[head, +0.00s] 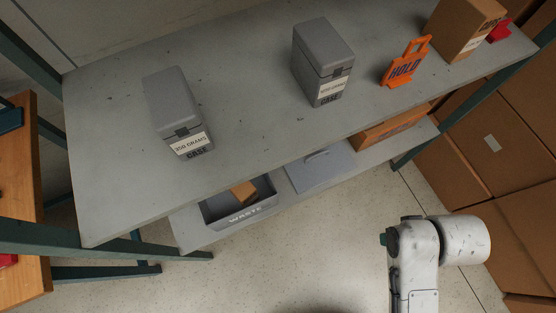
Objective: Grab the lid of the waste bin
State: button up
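The waste bin (240,213), a grey open box marked WASTE, stands on the lower shelf below the grey tabletop. A brown block (243,191) shows inside it. A flat grey-blue panel with a small raised handle, which looks like the bin's lid (318,172), lies on the same shelf just right of the bin and apart from it. Its back edge is hidden under the tabletop. White links of my arm show at the lower right, right of and nearer than the lid. My gripper's fingers do not show.
Two grey cases (175,108) (322,65), an orange HOLD sign (407,63) and a cardboard box (462,29) stand on the tabletop (240,85). An orange-brown box (391,128) sits on the lower shelf right of the lid. Stacked cartons (500,150) fill the right side. Floor before the shelf is clear.

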aim_at(307, 173)
jog(key=i+u, duration=0.2)
jog(key=u, duration=0.2)
jog(key=i+l+u, duration=0.15)
jog(key=u, duration=0.25)
jog(key=i+l+u, duration=0.15)
jog(key=u, duration=0.25)
